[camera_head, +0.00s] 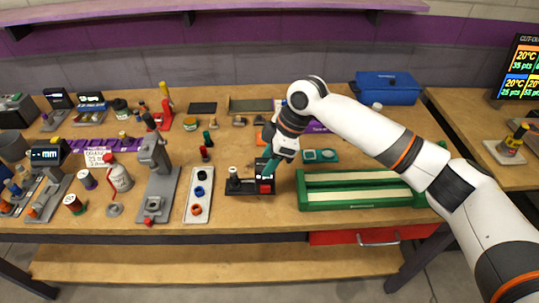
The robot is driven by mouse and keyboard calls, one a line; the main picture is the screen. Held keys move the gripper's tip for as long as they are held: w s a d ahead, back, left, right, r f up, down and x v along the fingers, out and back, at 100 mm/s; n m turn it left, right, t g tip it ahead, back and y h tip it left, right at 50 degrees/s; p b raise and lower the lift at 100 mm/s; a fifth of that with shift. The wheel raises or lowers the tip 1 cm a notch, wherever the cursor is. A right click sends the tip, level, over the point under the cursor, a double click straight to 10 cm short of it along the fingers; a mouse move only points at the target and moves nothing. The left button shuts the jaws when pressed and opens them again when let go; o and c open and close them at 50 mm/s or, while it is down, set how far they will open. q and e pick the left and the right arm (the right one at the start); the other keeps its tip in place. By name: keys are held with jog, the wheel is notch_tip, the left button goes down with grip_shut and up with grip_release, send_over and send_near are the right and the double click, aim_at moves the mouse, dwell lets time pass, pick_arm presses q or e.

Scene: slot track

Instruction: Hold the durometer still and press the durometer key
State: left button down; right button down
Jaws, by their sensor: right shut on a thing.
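The durometer (248,187) appears to be the low dark device on the bench, with a grey round part at its left end and a red key (265,188) at its right front. My right gripper (269,169) reaches down from the upper right to the durometer's right end, just behind and above the red key. It is shut on a part of the durometer there; its fingers and wrist hide much of that part. The durometer sits flat on the bench. My left gripper is out of view.
A green slotted track (355,203) lies close to the right of the durometer. A pale tray with coloured rings (199,193) and a grey press stand (157,178) are to the left. A narrow strip of bench (255,217) in front is clear.

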aim_at(265, 189)
jog(key=shift+f+b, duration=0.7)
jog(key=shift+f, duration=2.05)
jog(key=shift+s+f, duration=0.1)
jog(key=shift+f, duration=0.25)
dwell(0.5)
